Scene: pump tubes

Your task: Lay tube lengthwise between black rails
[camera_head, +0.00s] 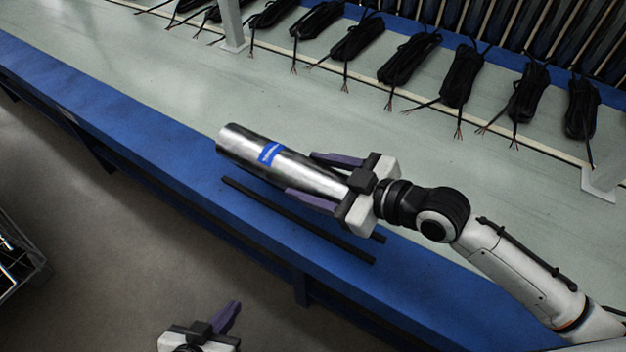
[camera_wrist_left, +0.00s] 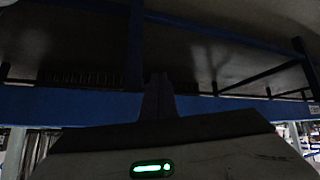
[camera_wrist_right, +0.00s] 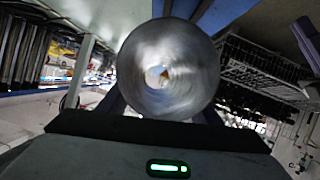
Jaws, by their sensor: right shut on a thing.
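The shiny metal tube (camera_head: 300,171) with a blue label is held in my right gripper (camera_head: 308,177), whose fingers lie along its two sides near one end. The tube runs nearly parallel to the black rails; its height above them is hard to judge. The near black rail (camera_head: 300,221) lies on the blue table edge. The far rail (camera_head: 378,237) is mostly hidden by the tube and gripper. The right wrist view shows the tube end-on (camera_wrist_right: 168,70) between the fingers. My left gripper (camera_head: 230,312) is empty, low in front of the table, its fingers together in the left wrist view (camera_wrist_left: 158,98).
Several black cable bundles (camera_head: 410,57) lie along the back of the pale bench (camera_head: 120,75). A white post (camera_head: 232,25) stands at the back. The blue table edge (camera_head: 110,118) runs along the front. A dark crate (camera_head: 18,262) is at the left. The bench middle is clear.

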